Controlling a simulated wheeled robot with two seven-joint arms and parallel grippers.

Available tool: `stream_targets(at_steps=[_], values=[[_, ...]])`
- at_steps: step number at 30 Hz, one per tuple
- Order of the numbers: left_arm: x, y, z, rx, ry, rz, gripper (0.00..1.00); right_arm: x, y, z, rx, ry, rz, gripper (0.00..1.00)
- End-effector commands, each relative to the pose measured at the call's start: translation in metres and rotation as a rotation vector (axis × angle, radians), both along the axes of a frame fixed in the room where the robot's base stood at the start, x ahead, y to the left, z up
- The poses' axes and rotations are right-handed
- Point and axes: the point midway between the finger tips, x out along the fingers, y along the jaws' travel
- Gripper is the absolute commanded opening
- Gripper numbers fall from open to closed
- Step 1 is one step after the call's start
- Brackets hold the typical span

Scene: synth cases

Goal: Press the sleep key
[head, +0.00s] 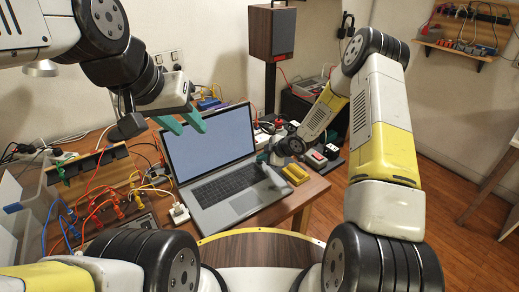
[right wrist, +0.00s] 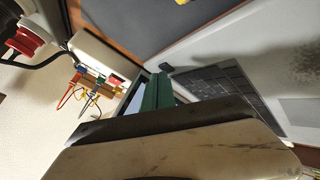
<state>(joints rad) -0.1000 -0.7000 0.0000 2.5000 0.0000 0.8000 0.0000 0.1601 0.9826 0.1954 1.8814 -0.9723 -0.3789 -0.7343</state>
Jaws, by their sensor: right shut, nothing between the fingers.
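An open laptop (head: 212,150) stands on the wooden table, its pale blue screen facing me. Its dark keyboard (head: 222,186) shows in the head view, and part of it in the right wrist view (right wrist: 222,92). The key labels are too small to read, so I cannot tell which key is the sleep key. My left gripper (head: 182,123) has green fingers spread apart, empty, in front of the screen's upper left. My right gripper (right wrist: 155,92) is shut and empty, its green fingers together near the keyboard's edge. I cannot tell whether they touch a key.
Many coloured cables and plugs (head: 105,205) crowd the table left of the laptop. A yellow block (head: 295,174) lies to its right. A dark speaker (head: 271,35) stands behind. A red-topped item (right wrist: 25,40) shows in the right wrist view.

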Motion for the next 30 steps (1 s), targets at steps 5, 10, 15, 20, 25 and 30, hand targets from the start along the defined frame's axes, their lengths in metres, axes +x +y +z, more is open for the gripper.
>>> stream_targets(at_steps=[5, 10, 15, 20, 25, 30], values=[[0.000, 0.000, 0.000, 0.000, 0.000, 0.000, 0.36, 0.000, 0.000, -0.002, 0.000, 0.000, 0.000, 0.00], [0.000, 0.000, 0.000, 0.000, 0.000, 0.000, 0.36, 0.000, 0.000, -0.002, 0.000, 0.000, 0.000, 0.00], [0.000, 0.000, 0.000, 0.000, 0.000, 0.000, 0.36, 0.000, 0.000, 0.004, 0.000, 0.000, 0.000, 0.00], [0.000, 0.000, 0.000, 0.000, 0.000, 0.000, 0.36, 0.000, 0.000, 0.011, 0.001, 0.000, -0.001, 0.00], [0.000, 0.000, 0.000, 0.000, 0.000, 0.000, 0.36, 0.000, 0.000, 0.011, 0.000, 0.001, -0.001, 0.00], [0.000, 0.000, 0.000, 0.000, 0.000, 0.000, 0.36, 0.000, 0.000, 0.014, 0.000, -0.001, -0.001, 0.00]])
